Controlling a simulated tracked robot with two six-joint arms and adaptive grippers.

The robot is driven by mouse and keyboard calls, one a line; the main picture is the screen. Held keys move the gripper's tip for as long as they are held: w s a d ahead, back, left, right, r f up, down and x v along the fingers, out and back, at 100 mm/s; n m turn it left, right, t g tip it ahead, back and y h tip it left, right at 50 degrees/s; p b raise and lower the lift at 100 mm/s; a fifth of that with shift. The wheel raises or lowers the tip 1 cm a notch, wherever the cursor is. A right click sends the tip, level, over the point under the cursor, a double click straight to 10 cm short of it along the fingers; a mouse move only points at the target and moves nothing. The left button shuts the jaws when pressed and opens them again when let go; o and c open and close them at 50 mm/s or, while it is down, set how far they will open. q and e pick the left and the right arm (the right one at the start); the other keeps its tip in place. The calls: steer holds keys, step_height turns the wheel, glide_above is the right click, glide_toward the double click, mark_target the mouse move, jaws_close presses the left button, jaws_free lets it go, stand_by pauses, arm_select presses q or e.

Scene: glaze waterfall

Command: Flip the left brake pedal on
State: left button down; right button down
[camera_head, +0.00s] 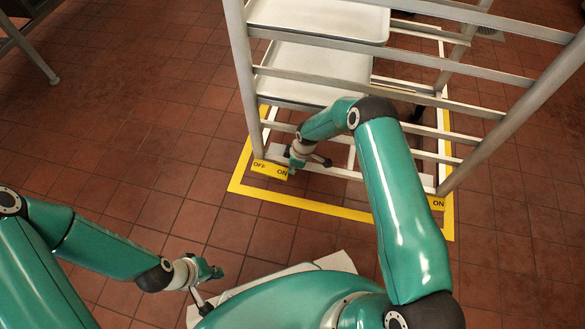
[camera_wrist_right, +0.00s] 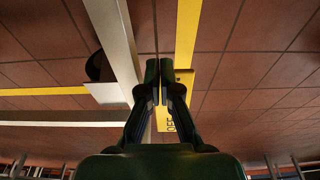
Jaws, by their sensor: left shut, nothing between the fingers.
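The left brake's yellow OFF/ON label (camera_head: 270,169) lies at the rack's near left corner in the head view. Part of the label, with OFF readable, shows behind the fingers in the right wrist view (camera_wrist_right: 184,125). My right gripper (camera_head: 293,168) points down at the ON end of this label. In the wrist view its fingertips (camera_wrist_right: 159,70) are together with nothing visible between them. The left pedal itself is not clearly made out; my right gripper partly covers that corner. My left gripper (camera_head: 212,272) is shut and empty, low over the floor, away from the rack.
The metal rack (camera_head: 242,75) holds pale trays (camera_head: 315,72) and stands inside a yellow and white floor outline (camera_head: 345,213). A second ON label (camera_head: 437,203) is at its near right corner. Tiled floor (camera_head: 130,130) to the left is clear.

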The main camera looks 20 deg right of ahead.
steer(key=s+d+r+p, duration=0.1)
steer(key=d+r+p, duration=0.1)
steer(key=r, duration=0.4)
steer(key=s+d+r+p, duration=0.2)
steer(key=d+r+p, duration=0.1)
steer(key=r, duration=0.3)
steer(key=shift+s+d+p, duration=0.15)
steer(key=shift+s+p, duration=0.15)
steer(key=shift+p, duration=0.15)
